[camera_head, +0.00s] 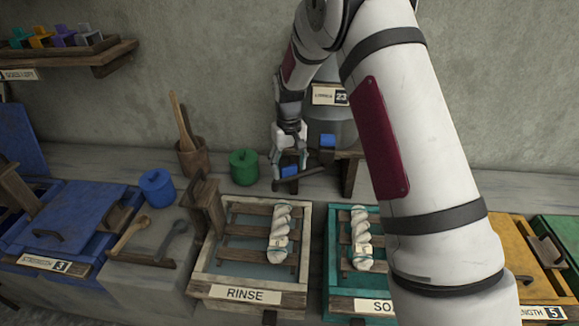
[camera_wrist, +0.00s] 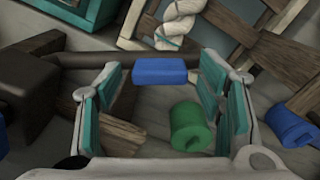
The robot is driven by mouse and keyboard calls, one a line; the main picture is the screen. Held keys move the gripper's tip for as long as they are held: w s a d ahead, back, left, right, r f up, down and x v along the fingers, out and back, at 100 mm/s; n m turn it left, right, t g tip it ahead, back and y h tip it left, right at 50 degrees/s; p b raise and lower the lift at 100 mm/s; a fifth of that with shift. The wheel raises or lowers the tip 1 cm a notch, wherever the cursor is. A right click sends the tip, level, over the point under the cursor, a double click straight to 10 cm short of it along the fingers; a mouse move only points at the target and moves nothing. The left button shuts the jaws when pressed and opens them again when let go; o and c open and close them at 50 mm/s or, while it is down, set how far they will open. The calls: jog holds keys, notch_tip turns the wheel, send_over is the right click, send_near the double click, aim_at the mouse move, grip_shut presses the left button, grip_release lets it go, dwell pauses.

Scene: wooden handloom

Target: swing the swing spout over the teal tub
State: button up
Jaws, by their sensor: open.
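The dark swing spout (camera_head: 308,173) reaches left from the grey tank, its free end behind the back right part of the rinse tub. It carries a blue block (camera_head: 290,172). The teal tub (camera_head: 331,262), holding a twisted white skein, stands right of the rinse tub, partly hidden by my arm. My gripper (camera_head: 289,164) is open at the blue block, with a finger on either side. In the wrist view the blue block (camera_wrist: 160,71) lies between the teal-padded fingers, with gaps on both sides. The dark spout (camera_wrist: 95,60) runs behind it.
The rinse tub (camera_head: 250,295) stands front centre. A green canister (camera_head: 244,167) and a wooden pot of sticks (camera_head: 194,158) stand left of my gripper. A blue canister (camera_head: 157,188) is farther left. The grey tank (camera_head: 340,131) stands behind on a wooden stand (camera_head: 349,175).

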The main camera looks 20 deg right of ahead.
aim_at(294, 172)
jog(key=shift+f, duration=0.45)
grip_shut()
jog(key=shift+s+d+r+n+p, duration=0.1)
jog(key=shift+s+d+n+p, duration=0.15)
jog(key=shift+s+n, duration=0.45)
jog(key=shift+s+d+n+p, duration=0.1)
jog(key=shift+s+n+p, duration=0.2)
jog(key=shift+s+n, duration=0.35)
jog(key=s+d+n+p, duration=0.3)
jog(key=s+d+n, duration=0.35)
jog(key=n, duration=0.25)
jog(key=w+d+n+b, duration=0.1)
jog(key=d+n, duration=1.1)
jog(key=n, duration=0.1)
jog(key=shift+d, duration=0.3)
jog(key=shift+w, duration=0.1)
